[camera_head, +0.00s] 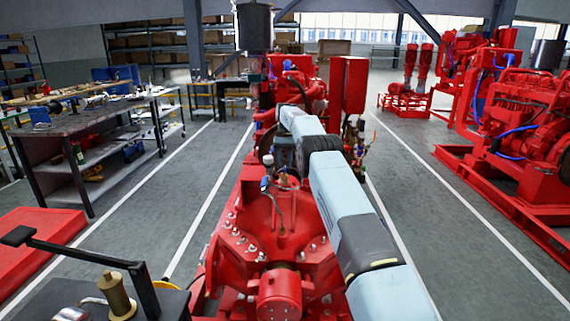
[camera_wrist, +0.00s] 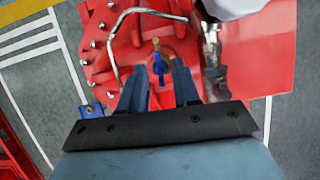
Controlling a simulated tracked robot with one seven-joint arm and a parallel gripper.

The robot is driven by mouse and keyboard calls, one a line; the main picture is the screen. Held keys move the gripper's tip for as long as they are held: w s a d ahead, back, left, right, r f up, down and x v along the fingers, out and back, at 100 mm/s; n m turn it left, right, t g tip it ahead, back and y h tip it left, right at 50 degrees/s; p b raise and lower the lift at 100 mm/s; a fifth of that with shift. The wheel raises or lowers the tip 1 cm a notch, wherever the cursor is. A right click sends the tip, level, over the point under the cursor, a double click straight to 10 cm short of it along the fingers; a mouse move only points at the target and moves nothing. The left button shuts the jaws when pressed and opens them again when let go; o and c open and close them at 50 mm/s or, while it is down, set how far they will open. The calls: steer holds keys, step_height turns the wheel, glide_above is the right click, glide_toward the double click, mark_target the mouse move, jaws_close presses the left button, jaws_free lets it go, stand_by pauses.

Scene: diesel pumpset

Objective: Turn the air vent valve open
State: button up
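In the wrist view, the air vent valve (camera_wrist: 157,58) has a brass top and a blue handle, on the red pump casing (camera_wrist: 125,60). My gripper (camera_wrist: 159,66) is open, with one dark blue finger on each side of the valve. The blue handle shows in the gap between the fingertips, and I see no contact. I cannot tell how far the fingertips are from it in depth. In the head view, my arm reaches forward over the pumpset, and its gripper end is not clearly visible. A small blue part (camera_head: 265,183) shows on the pump there; I cannot tell whether it is this valve.
In the wrist view, a bent metal pipe (camera_wrist: 116,42) runs left of and above the valve, and metal fittings (camera_wrist: 212,55) stand close to the right finger. Bolts (camera_wrist: 86,43) line the casing. In the head view, a workbench (camera_head: 75,125) stands left; the marked floor between is clear.

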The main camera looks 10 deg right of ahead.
steer(key=shift+r, duration=1.55)
steer(key=s+r, duration=0.9)
steer(key=s, duration=0.5)
steer(key=shift+r, duration=0.4)
